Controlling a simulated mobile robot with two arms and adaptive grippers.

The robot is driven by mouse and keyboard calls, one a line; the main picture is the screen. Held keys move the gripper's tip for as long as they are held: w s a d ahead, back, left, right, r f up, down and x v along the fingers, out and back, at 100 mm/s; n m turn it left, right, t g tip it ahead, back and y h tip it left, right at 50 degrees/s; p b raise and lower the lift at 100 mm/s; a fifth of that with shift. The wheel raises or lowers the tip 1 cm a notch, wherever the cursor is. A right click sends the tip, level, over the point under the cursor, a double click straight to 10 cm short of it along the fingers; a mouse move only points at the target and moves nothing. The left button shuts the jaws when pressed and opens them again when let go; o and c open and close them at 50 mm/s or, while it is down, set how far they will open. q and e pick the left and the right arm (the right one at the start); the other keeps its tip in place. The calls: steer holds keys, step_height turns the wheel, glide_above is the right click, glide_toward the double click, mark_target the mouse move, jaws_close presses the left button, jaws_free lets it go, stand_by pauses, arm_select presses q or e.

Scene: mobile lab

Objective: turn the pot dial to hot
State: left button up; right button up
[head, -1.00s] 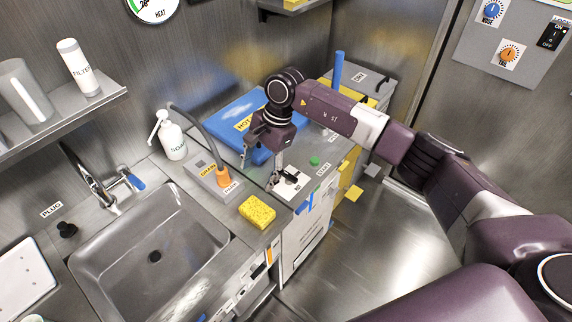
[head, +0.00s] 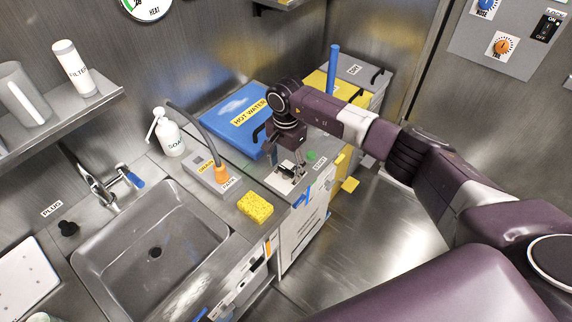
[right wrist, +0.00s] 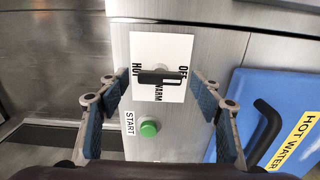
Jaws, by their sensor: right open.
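The pot dial is a white plate (head: 283,186) with a dark knob on the counter; in the head view my gripper partly covers it. In the right wrist view the plate (right wrist: 144,46) reads HOT at left, WARM below and OFF at right. The dark bar-shaped knob (right wrist: 160,77) lies across the picture, between HOT and OFF; I cannot tell which end is its pointer. My right gripper (head: 289,166) is over the dial. It is open and empty in the wrist view (right wrist: 160,86), one finger on each side of the plate. My left gripper is out of view.
A blue HOT WATER lid (head: 235,117) with a dark handle is close to the arm. A green START button (right wrist: 149,128) is beside the dial. A yellow sponge (head: 255,208), an orange-topped drain unit (head: 208,177), a soap bottle (head: 170,138) and the sink (head: 150,240) are left.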

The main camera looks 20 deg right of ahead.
steer(key=shift+c, duration=0.2)
steer(key=c, duration=1.1)
